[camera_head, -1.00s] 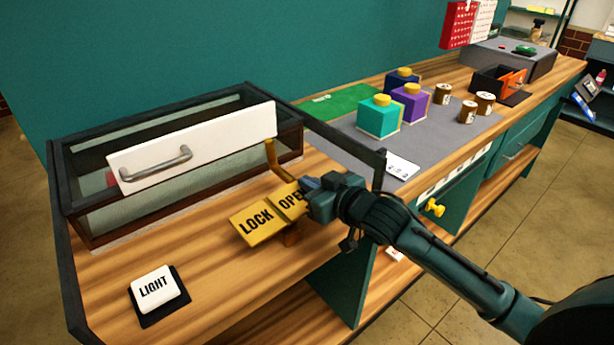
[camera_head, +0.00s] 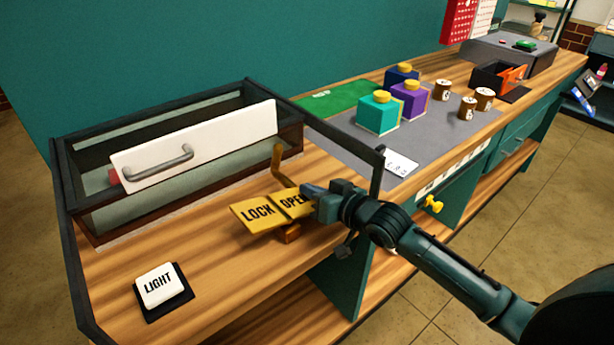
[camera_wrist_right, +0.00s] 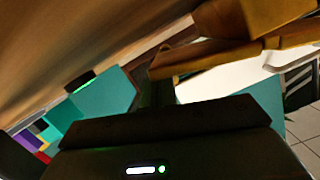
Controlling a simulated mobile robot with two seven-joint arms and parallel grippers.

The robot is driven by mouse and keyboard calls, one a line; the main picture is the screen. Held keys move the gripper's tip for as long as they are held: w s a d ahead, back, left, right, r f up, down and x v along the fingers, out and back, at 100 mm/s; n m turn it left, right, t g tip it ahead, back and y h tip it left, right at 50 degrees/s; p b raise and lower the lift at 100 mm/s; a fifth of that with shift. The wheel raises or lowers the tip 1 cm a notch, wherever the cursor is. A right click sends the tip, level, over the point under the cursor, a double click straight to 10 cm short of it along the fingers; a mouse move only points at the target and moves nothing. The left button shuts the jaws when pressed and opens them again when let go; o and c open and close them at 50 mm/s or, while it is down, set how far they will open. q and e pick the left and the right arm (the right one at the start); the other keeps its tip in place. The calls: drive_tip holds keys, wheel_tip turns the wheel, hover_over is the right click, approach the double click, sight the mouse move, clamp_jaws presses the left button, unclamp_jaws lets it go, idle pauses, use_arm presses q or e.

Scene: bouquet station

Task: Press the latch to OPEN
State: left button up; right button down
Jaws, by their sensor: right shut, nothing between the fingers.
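The yellow latch plate (camera_head: 257,214) has a LOCK half on the left and an OPEN half (camera_head: 294,203) on the right, and sits on a small post on the wooden counter. A yellow bar (camera_head: 278,165) rises behind it near the glass case. My right gripper (camera_head: 312,193) is shut and empty, with its tips at the right edge of the OPEN half, seemingly touching it. In the right wrist view, yellow latch parts (camera_wrist_right: 235,50) show close up at the top right. My left gripper is not in view.
A glass case (camera_head: 190,180) with a white handled front (camera_head: 205,142) stands behind the latch. A LIGHT button (camera_head: 160,287) is at the front left. Teal (camera_head: 377,115) and purple (camera_head: 411,99) blocks and several jars stand farther right. A dark post (camera_head: 378,170) rises beside my right arm.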

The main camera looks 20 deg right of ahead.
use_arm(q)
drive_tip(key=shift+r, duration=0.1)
use_arm(e)
drive_tip(key=shift+r+p, duration=0.55)
drive_tip(key=r+p, duration=0.4)
drive_tip(key=shift+w+d, duration=0.2)
drive_tip(key=shift+d, duration=0.2)
drive_tip(key=shift+s+d+f+b, duration=0.25)
drive_tip(key=shift+s+b, duration=0.1)
drive_tip(key=shift+s, duration=0.2)
drive_tip(key=shift+s+d+f+b, duration=0.25)
drive_tip(key=shift+s+b, duration=0.05)
drive_tip(key=shift+s, duration=0.25)
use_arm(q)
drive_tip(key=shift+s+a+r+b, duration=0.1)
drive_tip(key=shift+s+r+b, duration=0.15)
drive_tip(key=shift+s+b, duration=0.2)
use_arm(e)
drive_tip(key=v, duration=0.7)
drive_tip(key=shift+s+r, duration=0.3)
drive_tip(key=shift+s, duration=0.05)
